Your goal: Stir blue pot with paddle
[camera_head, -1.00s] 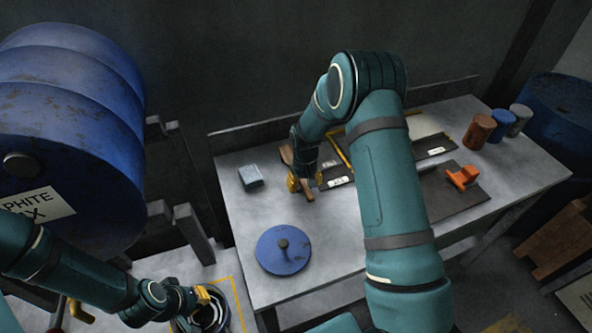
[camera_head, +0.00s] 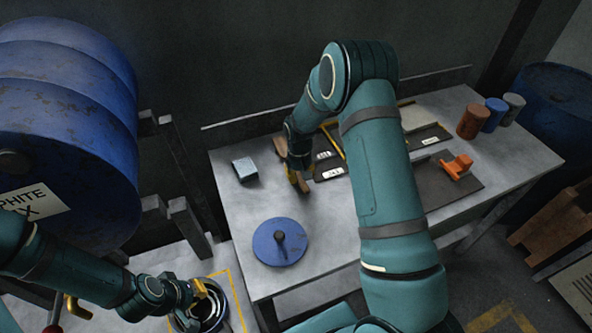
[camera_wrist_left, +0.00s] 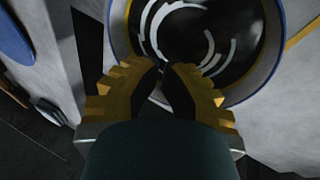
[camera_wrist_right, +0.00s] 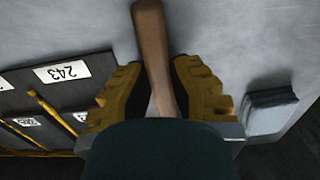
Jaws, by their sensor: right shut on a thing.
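The blue pot (camera_head: 222,318) stands at the lower left with its lid off. Its blue rim (camera_wrist_left: 281,50) and dark inside with pale curved streaks show in the left wrist view. My left gripper (camera_wrist_left: 166,66) is at the near rim, its fingertips close together; whether they clamp the rim I cannot tell. It also shows in the head view (camera_head: 204,292). My right gripper (camera_wrist_right: 157,64) is shut on the wooden paddle (camera_wrist_right: 151,33), whose handle sticks out between the yellow fingers. In the head view it is above the table, left of the tool mats (camera_head: 303,184).
A blue lid (camera_head: 265,246) with a dark knob lies on the grey table. A grey-blue block (camera_head: 244,168) sits near its left edge. An orange tool (camera_head: 457,166) and several cans (camera_head: 474,121) are to the right. A large blue drum (camera_head: 75,140) stands left.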

